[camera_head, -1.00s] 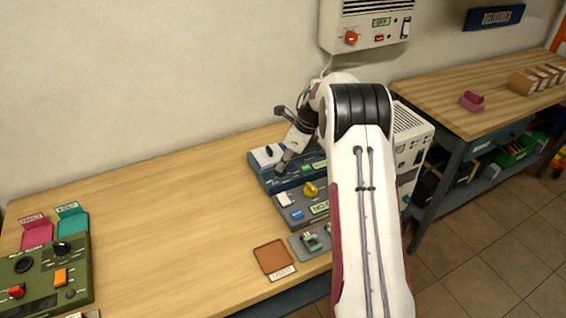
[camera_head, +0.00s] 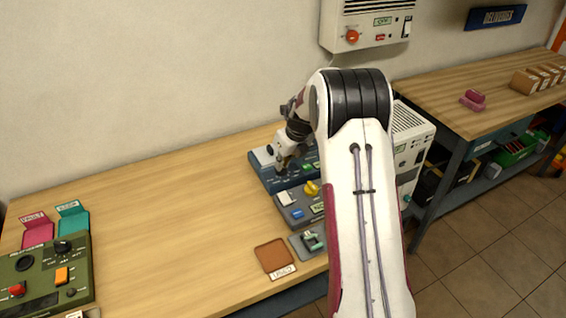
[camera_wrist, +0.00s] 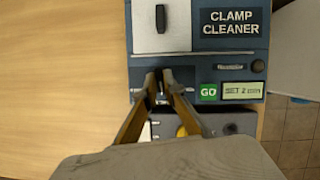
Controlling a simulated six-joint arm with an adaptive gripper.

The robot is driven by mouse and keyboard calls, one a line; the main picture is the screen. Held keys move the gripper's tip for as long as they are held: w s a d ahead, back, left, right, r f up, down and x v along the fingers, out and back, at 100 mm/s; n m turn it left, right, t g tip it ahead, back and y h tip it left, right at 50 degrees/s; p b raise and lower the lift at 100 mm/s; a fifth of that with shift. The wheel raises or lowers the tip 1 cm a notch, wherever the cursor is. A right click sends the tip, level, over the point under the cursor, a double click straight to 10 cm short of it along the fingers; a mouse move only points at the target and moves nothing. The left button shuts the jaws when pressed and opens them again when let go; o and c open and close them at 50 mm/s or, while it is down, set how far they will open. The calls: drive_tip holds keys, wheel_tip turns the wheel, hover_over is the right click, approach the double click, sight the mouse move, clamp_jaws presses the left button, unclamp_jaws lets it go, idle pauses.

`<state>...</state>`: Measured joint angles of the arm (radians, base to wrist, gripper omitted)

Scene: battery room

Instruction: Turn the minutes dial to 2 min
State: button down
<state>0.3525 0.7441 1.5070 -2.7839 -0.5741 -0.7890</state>
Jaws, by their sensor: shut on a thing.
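The blue clamp cleaner (camera_wrist: 235,50) fills the top of the wrist view; in the head view its blue body (camera_head: 262,175) sits at the back right of the bench. Its display (camera_wrist: 242,90) appears to read "SET 2 min", beside a green GO button (camera_wrist: 208,92). My gripper (camera_wrist: 160,84) is at the lower left of the panel, its fingers shut on the minutes dial, which they almost wholly hide. In the head view my gripper (camera_head: 282,165) reaches down onto the blue device; the fingertips there are hard to make out.
A white plate with a black knob (camera_wrist: 160,20) is above my fingers on the panel. A grey device with a yellow knob (camera_head: 312,188) stands close in front. A brown coaster (camera_head: 272,256) lies nearer. The bench's middle is clear.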

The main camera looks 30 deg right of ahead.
drive_tip(key=shift+m, duration=0.3)
drive_tip(key=c, duration=2.1)
unclamp_jaws()
drive_tip(key=shift+c, duration=0.2)
drive_tip(key=shift+r, duration=0.15)
drive_tip(key=v, duration=1.1)
drive_tip(key=shift+s+r, duration=0.25)
drive_tip(key=shift+r, duration=0.1)
